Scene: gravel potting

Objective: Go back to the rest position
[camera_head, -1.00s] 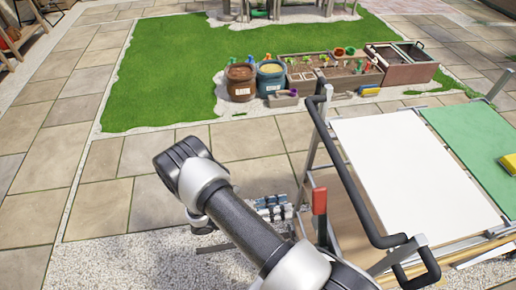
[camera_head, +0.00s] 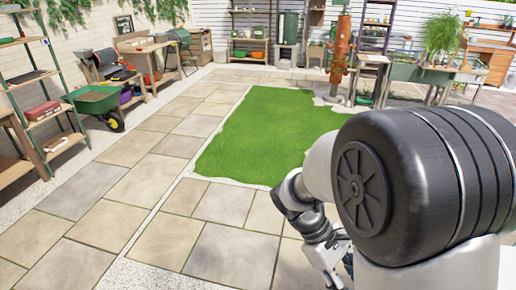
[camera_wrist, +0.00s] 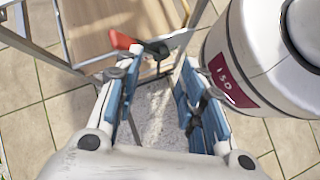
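My gripper (camera_wrist: 155,82) shows in the wrist view with its two blue-padded fingers spread apart. Nothing is held between them; I see gravel and paving through the gap. A wooden shelf (camera_wrist: 110,15) of a metal-framed cart and a red handle (camera_wrist: 121,40) lie beyond the fingertips. In the head view my arm is folded close and large at the right. My fingers cannot be made out there.
Clear paving (camera_head: 140,215) and a lawn patch (camera_head: 265,135) lie ahead. A green wheelbarrow (camera_head: 95,100) and a shelf rack (camera_head: 40,110) stand at the left. Benches and shelves line the back. A metal cart post (camera_wrist: 45,55) is close to my gripper in the wrist view.

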